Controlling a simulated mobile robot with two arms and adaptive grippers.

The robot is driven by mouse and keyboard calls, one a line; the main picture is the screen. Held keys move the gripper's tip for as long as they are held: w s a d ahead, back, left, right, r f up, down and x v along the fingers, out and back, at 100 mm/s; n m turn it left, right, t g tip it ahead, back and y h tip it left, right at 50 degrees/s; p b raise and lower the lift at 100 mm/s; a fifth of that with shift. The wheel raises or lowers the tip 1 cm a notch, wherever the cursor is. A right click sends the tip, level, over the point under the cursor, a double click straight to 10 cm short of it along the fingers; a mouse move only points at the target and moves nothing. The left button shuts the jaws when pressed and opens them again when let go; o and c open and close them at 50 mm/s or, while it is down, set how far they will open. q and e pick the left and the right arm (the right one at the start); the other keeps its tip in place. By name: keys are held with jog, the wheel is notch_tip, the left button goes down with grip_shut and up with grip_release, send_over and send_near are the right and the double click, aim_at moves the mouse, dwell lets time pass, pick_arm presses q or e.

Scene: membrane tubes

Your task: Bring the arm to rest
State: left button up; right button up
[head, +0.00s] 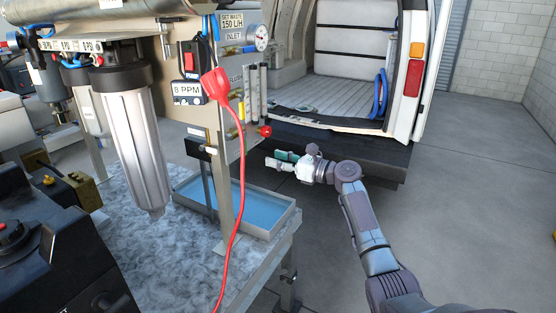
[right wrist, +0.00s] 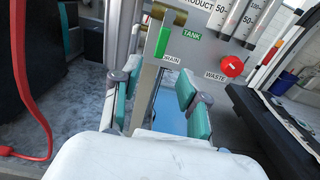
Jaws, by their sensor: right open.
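My right gripper (head: 282,162) is in the head view, right of the water treatment stand, level with its lower panel and in front of the van's rear. In the right wrist view its teal-padded fingers (right wrist: 160,97) are apart, with nothing held between them. Behind them stand the metal post and panel, with a green lever (right wrist: 162,42) and a red knob (right wrist: 231,66). The red knob also shows in the head view (head: 265,131). I cannot tell whether the fingers touch the panel. My right arm stretches forward from the bottom right. My left gripper is not in view.
A blue tray (head: 284,216) sits on the bench below the panel. A red cable (head: 240,190) hangs in front of the post. Filter housings (head: 132,135) hang at left. The van's bumper (head: 345,148) is close behind my gripper.

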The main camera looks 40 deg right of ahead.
dwell(0.4)
jog(key=s+a+f+n+g+h+b, duration=0.1)
jog(key=s+a+f+n+g+h, duration=0.15)
jog(key=f, duration=1.05)
jog(key=s+a+f+n+g+h+b, duration=0.1)
jog(key=s+f+n+g, duration=0.15)
jog(key=f, duration=1.15)
jog(key=s+a+f+n+g+h+b, duration=0.1)
jog(key=s+a+f+n+g, duration=0.15)
jog(key=f, duration=1.05)
jog(key=s+a+f+n+g+h+b, duration=0.1)
jog(key=s+a+f+n+g, duration=0.2)
jog(key=s+f, duration=0.6)
jog(key=s+a+f+n+g+h+b, duration=0.1)
jog(key=s+a+f+n, duration=0.1)
jog(key=s+f+n, duration=0.5)
jog(key=s+a+f+n+g, duration=0.1)
jog(key=s+a+f+n, duration=0.3)
jog(key=s, duration=0.7)
jog(key=s+a+f+n+g+b, duration=0.1)
jog(key=s+a+f+n, duration=0.4)
jog(key=s, duration=0.7)
jog(key=s+a+f+n+g+b, duration=0.1)
jog(key=s+a+f+n, duration=0.4)
jog(key=s+f, duration=0.5)
jog(key=s+n+g, duration=0.1)
jog(key=n, duration=0.1)
jog(key=shift+s+a+n, duration=0.15)
jog(key=shift+s+n, duration=0.1)
jog(key=shift+n, duration=0.1)
